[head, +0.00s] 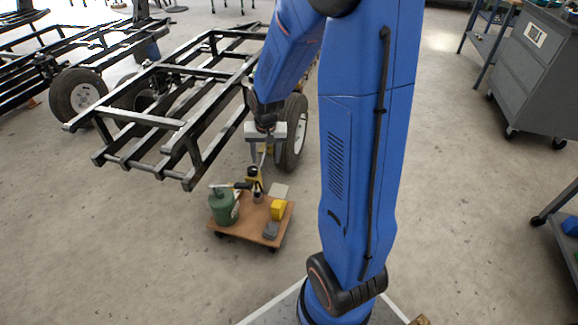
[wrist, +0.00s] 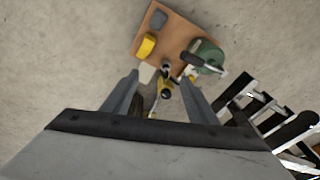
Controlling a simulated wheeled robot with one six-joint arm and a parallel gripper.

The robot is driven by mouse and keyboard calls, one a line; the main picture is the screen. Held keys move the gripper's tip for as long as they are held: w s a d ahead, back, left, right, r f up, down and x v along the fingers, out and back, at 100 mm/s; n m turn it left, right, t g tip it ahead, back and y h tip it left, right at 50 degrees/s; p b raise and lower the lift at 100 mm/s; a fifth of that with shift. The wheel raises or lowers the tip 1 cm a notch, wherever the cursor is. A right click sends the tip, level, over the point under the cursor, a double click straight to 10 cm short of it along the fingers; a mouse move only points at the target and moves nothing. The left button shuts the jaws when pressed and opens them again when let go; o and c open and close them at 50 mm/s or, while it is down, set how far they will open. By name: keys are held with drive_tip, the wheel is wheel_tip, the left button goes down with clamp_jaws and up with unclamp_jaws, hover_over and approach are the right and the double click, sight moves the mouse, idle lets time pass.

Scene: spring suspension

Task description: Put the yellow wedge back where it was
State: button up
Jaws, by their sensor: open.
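The yellow wedge (head: 278,210) lies on a small wooden dolly (head: 245,230), near its right side. In the wrist view the wedge (wrist: 147,46) is toward the upper left of the dolly (wrist: 180,35), beyond my left finger. My gripper (head: 264,160) points down behind the dolly, beside the trailer wheel. In the wrist view my gripper (wrist: 158,78) has its fingers apart. A yellow and black upright item (head: 254,178) shows between or below the fingers; it also shows in the wrist view (wrist: 166,88). I cannot tell its exact distance from the fingers.
The dolly also bears a green can (head: 223,206), a grey block (head: 271,230), a pale block (head: 280,191) and a small dark bottle (head: 258,193). A black trailer frame (head: 150,120) and wheel (head: 293,130) stand close behind. Floor in front is clear.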

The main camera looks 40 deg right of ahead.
drive_tip(key=s+a+r+n+t, duration=0.1)
drive_tip(key=s+a+r+n, duration=0.3)
drive_tip(key=s+r, duration=0.8)
drive_tip(key=s+a+r+n+t, duration=0.1)
drive_tip(key=s+a+r, duration=0.1)
drive_tip(key=s+r, duration=0.2)
drive_tip(key=s+a+r+n+t, duration=0.1)
drive_tip(key=s+r, duration=0.3)
drive_tip(key=s, duration=0.5)
drive_tip(key=shift+s+a+r, duration=0.15)
drive_tip(key=shift+s+a, duration=0.1)
drive_tip(key=shift+a, duration=0.3)
